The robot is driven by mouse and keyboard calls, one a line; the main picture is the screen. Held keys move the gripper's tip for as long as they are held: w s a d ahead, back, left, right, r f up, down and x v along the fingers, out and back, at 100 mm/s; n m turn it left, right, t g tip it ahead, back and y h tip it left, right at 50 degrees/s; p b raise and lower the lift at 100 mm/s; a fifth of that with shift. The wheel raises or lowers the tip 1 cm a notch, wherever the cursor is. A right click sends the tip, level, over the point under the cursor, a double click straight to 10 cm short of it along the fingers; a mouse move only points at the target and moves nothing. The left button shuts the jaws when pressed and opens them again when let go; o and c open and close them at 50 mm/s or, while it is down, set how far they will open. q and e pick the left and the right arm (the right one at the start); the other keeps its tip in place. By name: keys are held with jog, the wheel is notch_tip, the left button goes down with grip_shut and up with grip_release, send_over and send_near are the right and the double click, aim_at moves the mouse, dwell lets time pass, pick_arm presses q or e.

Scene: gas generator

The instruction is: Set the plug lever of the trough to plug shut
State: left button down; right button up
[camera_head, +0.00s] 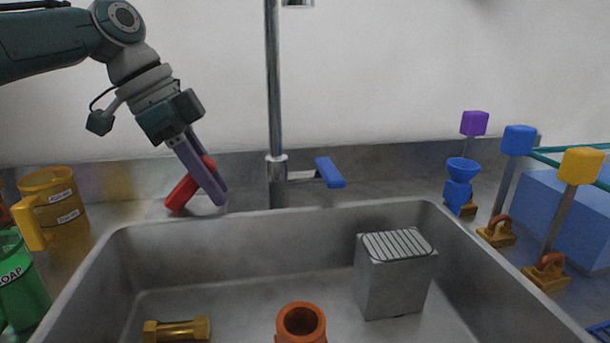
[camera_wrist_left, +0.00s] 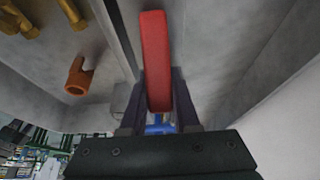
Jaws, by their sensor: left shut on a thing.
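The trough (camera_head: 240,219) is a grey metal basin in the head view. A red lever (camera_head: 183,194), which I take to be the plug lever, stands tilted on the ledge behind its back left rim. My left gripper (camera_head: 214,192) reaches down from the upper left and is shut on the red lever. In the left wrist view the red lever (camera_wrist_left: 156,50) runs between the two fingers of my left gripper (camera_wrist_left: 160,78). The lever's base is partly hidden by the fingers. My right gripper is not in view.
A tap with a blue handle (camera_head: 330,172) stands right of the lever. The trough holds a brass piece (camera_head: 177,330), an orange pipe piece (camera_head: 301,322) and a grey block (camera_head: 394,280). A yellow mug (camera_head: 58,199) stands left; levers with blue (camera_head: 518,140) and yellow (camera_head: 581,166) knobs stand right.

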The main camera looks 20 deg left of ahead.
aim_at(182, 180)
pick_arm(q)
jog(key=shift+s+a+r+t+h, duration=0.15)
jog(key=shift+r+t+h, duration=0.15)
jog(key=shift+h, duration=0.3)
jog(key=shift+s+a+r+t+h+b, duration=0.1)
jog(key=shift+a+r+t+h+b, duration=0.15)
jog(key=shift+t+h+b, duration=0.3)
jog(key=a+t+h+b, duration=0.1)
jog(key=h+b, duration=0.1)
jog(key=b, duration=0.1)
jog(key=s+a+r+t+h+b, duration=0.1)
jog(key=h+b, duration=0.1)
jog(key=b, duration=0.1)
jog(key=shift+r, duration=0.15)
jog(key=shift+s+a+r+t+h+b, duration=0.3)
jog(key=shift+t+h+b, duration=0.2)
jog(key=shift+b, duration=0.65)
jog(key=shift+r+h, duration=0.2)
jog(key=shift+h, duration=0.05)
jog(key=c, duration=0.6)
grip_release()
jog(key=shift+c, duration=0.2)
jog(key=shift+a, duration=0.15)
